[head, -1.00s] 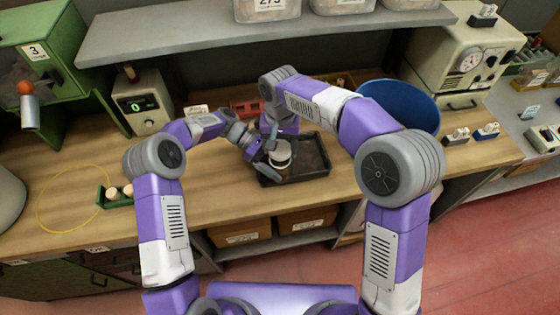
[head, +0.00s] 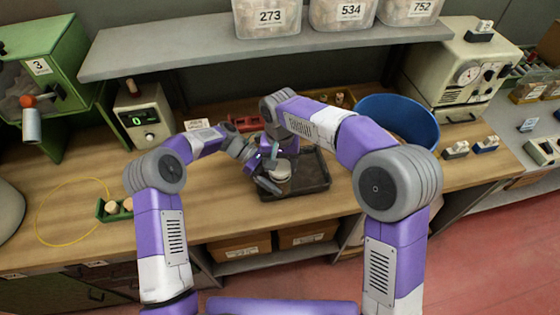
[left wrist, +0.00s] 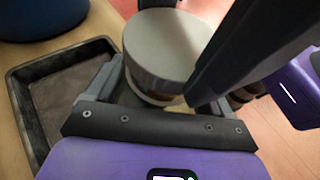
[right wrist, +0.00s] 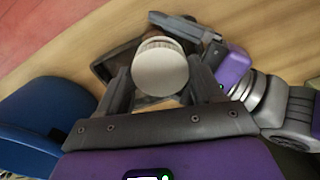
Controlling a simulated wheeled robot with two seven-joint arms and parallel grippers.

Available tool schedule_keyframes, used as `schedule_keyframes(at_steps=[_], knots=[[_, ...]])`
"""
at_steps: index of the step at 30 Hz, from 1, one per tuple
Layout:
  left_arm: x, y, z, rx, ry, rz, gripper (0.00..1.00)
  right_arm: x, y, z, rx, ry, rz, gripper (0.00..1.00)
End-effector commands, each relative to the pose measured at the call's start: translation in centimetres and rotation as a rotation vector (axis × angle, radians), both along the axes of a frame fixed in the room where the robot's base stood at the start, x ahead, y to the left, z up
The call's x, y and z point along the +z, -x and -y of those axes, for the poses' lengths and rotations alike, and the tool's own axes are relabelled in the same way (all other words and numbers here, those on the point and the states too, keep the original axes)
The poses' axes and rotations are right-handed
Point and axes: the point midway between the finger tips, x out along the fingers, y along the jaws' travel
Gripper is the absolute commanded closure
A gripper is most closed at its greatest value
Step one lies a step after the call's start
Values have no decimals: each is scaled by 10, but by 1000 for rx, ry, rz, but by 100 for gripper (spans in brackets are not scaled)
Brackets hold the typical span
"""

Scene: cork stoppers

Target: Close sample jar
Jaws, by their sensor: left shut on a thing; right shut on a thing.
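The sample jar with its pale round lid (head: 279,173) is between my two grippers, above or at the left part of the dark tray (head: 318,186). In the left wrist view the round top (left wrist: 165,40) looks grey and flat; in the right wrist view the lid (right wrist: 160,70) is white with a ridged rim. My left gripper (head: 262,172) is shut on the jar, coming from the left. My right gripper (right wrist: 160,90) is shut around the lid from the far side. The fingers hide most of the jar body, so I cannot tell how the lid is seated.
A blue bin (head: 400,120) stands right of the tray. A green rack with corks (head: 115,208) and a yellow loop (head: 70,212) lie at left. A meter box (head: 142,115) and a shelf (head: 190,50) with numbered boxes stand behind. The front bench is clear.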

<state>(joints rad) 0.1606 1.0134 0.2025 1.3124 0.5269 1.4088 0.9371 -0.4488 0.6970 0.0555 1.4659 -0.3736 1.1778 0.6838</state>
Motion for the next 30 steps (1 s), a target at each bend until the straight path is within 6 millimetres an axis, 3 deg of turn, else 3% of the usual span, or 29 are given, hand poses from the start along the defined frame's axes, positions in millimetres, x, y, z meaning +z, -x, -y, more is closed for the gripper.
schedule_keyframes(at_steps=[27, 28, 30], knots=[[5, 0, 2, -6, 10, 2, 73, -14, -1, 2, -3, 5, -3, 61], [5, 0, 3, -6, 10, 2, 100, -15, -1, 2, -3, 6, -3, 32], [5, 0, 3, -6, 9, 2, 100, -14, -1, 2, -2, 5, -3, 22]])
